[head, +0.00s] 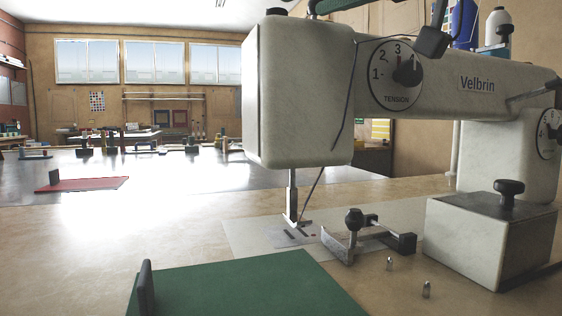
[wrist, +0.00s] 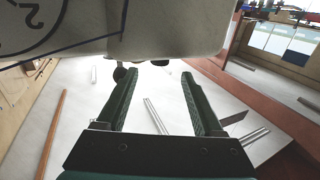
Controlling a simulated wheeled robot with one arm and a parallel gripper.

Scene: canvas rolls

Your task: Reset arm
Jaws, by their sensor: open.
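My gripper (wrist: 159,73) shows in the wrist view. Its two dark green fingers are apart, with nothing held between them. Past the fingertips is the pale body of the sewing machine (wrist: 165,28), with part of a numbered dial (wrist: 32,20) at upper left. In the head view the white sewing machine (head: 300,95), marked Velbrin, fills the right side. I cannot make out my gripper in the head view.
A green mat (head: 250,290) with a dark upright block (head: 146,287) lies in front. A red mat (head: 98,184) lies farther back; the bench at left is mostly clear.

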